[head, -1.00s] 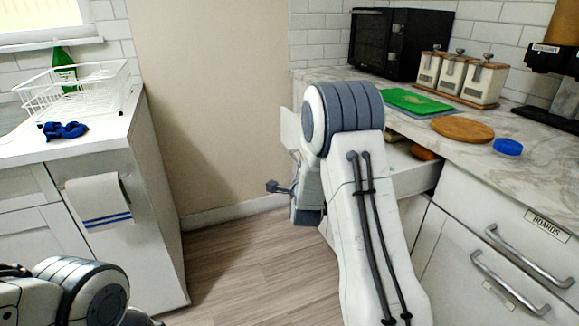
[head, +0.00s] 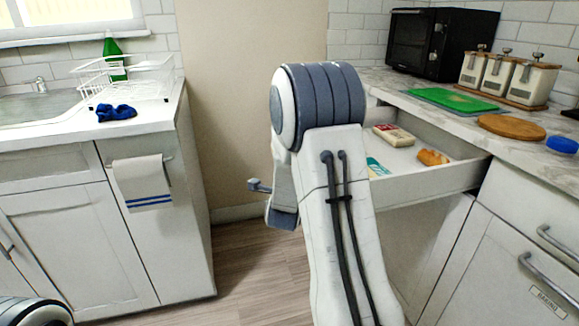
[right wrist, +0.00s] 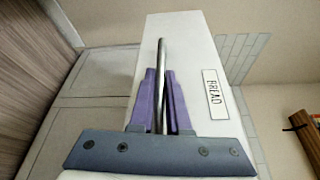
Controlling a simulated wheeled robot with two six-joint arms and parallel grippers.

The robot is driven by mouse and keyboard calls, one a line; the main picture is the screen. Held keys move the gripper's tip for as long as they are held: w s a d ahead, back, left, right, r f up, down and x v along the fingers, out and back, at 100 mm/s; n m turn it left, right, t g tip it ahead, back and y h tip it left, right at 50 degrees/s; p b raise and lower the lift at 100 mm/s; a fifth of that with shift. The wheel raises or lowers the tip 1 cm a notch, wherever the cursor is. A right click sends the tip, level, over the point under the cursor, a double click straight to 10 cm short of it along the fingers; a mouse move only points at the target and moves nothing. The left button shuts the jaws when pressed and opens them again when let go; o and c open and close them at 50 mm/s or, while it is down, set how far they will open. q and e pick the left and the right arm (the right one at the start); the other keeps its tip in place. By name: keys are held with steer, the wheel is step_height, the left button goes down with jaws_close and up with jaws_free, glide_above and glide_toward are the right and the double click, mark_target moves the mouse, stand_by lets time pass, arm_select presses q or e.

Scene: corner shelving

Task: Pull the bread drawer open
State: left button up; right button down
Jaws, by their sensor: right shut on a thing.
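The bread drawer (head: 455,178) is pulled out from the right-hand counter in the head view, with packets and a bread-like item visible inside. In the right wrist view its white front carries a BREAD label (right wrist: 215,94) and a metal bar handle (right wrist: 161,80). My right gripper (right wrist: 161,100) is shut on this handle, with purple fingers on either side of it. In the head view my right arm hides the drawer's front and the gripper. My left gripper is out of the head view; only part of the left arm shows at the bottom left.
A bread-like item (head: 433,157) and a packet (head: 394,135) lie in the drawer. A green board (head: 455,99), round wooden board (head: 511,126) and blue lid (head: 562,145) are on the counter. The floor (head: 245,260) between the cabinets is clear.

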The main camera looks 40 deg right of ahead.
steer(key=shift+w, duration=0.2)
steer(key=c, duration=0.9)
jaws_free()
steer(key=shift+s, duration=0.1)
steer(key=shift+s+a, duration=0.25)
steer(key=shift+a, duration=0.05)
steer(key=shift+b+v, duration=4.8)
steer(key=shift+b, duration=0.8)
